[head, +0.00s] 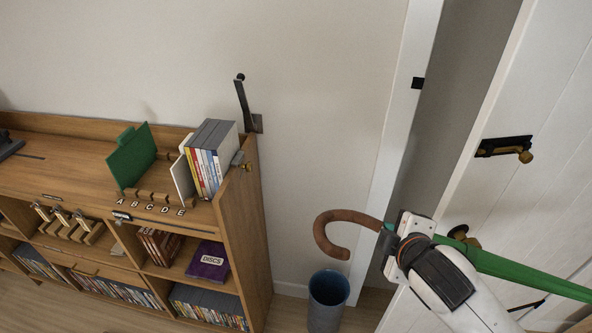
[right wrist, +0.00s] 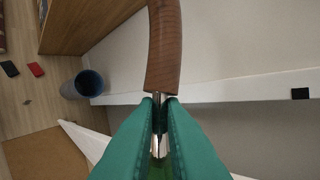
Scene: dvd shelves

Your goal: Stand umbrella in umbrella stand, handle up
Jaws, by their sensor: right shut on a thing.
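The umbrella has a curved brown handle (head: 340,225) and a closed green canopy (head: 520,272). In the head view it lies nearly level, handle to the left and canopy running off to the right. My right gripper (head: 388,236) is shut on the umbrella at the shaft just behind the handle. In the right wrist view the gripper's green fingers (right wrist: 160,103) close on the silver shaft below the brown handle (right wrist: 164,45). The umbrella stand, a blue-grey open bucket (head: 328,300), stands on the floor below and left of the gripper. It also shows in the right wrist view (right wrist: 84,85). My left gripper is not in view.
A wooden shelf unit (head: 255,225) with DVDs, a green divider (head: 131,157) and a purple discs box (head: 208,262) stands left of the stand. A white door (head: 540,90) with a dark handle is at right. A black wall hook (head: 243,100) hangs above the shelf.

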